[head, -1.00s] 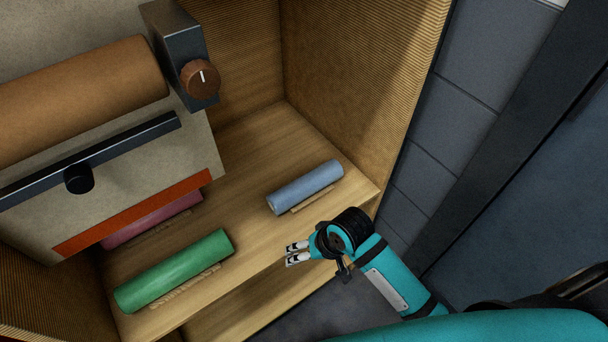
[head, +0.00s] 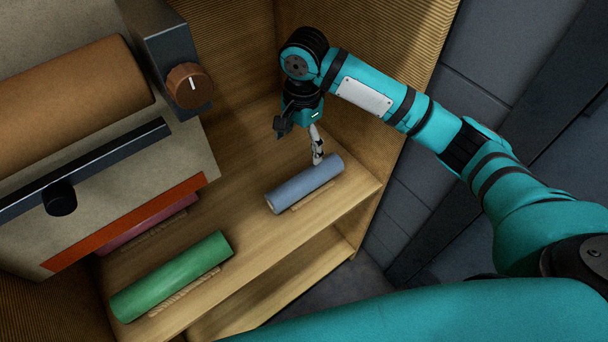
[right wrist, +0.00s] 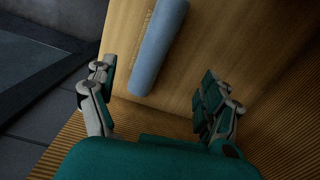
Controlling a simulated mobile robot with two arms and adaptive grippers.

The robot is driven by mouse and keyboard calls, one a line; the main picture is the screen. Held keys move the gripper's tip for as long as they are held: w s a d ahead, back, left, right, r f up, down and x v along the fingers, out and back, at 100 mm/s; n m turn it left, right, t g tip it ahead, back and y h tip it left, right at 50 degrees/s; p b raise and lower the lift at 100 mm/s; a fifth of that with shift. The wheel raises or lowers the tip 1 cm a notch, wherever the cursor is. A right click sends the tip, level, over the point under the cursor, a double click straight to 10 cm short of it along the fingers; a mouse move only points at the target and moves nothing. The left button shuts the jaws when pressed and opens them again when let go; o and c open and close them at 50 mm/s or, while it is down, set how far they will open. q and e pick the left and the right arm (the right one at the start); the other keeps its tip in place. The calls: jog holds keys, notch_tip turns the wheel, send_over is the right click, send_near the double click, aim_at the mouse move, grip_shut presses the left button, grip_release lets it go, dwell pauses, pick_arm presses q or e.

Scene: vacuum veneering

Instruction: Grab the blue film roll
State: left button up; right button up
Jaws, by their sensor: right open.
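The blue film roll (head: 304,185) lies on the wooden shelf, near its right end, against a small wooden strip. In the right wrist view the blue roll (right wrist: 159,45) runs lengthwise, ahead of and between the spread fingers. My right gripper (head: 317,158) points down just above and behind the roll's right half in the head view. It also shows in the right wrist view (right wrist: 160,96), open and empty, with its fingers apart. Whether a finger touches the roll cannot be told. My left gripper is not in view.
A green roll (head: 172,275) lies at the shelf's front left. A magenta roll (head: 148,222) is partly hidden under a machine with a brown roller (head: 70,105) and a knob (head: 190,86). Ribbed walls enclose the shelf (head: 245,235) at the back and right.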

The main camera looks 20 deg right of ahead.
jog(key=d+r+m, duration=0.1)
jog(key=r, duration=0.1)
send_near(306, 176)
jog(key=f, duration=0.3)
jog(key=f+b, duration=0.1)
jog(key=f, duration=0.1)
jog(key=shift+w+a+f, duration=0.1)
jog(key=shift+w+a, duration=0.1)
jog(key=shift+w, duration=0.15)
jog(key=shift+s+f, duration=0.15)
jog(key=shift+f, duration=2.95)
jog(key=shift+r, duration=0.1)
jog(key=c, duration=1.5)
jog(key=shift+c, duration=0.2)
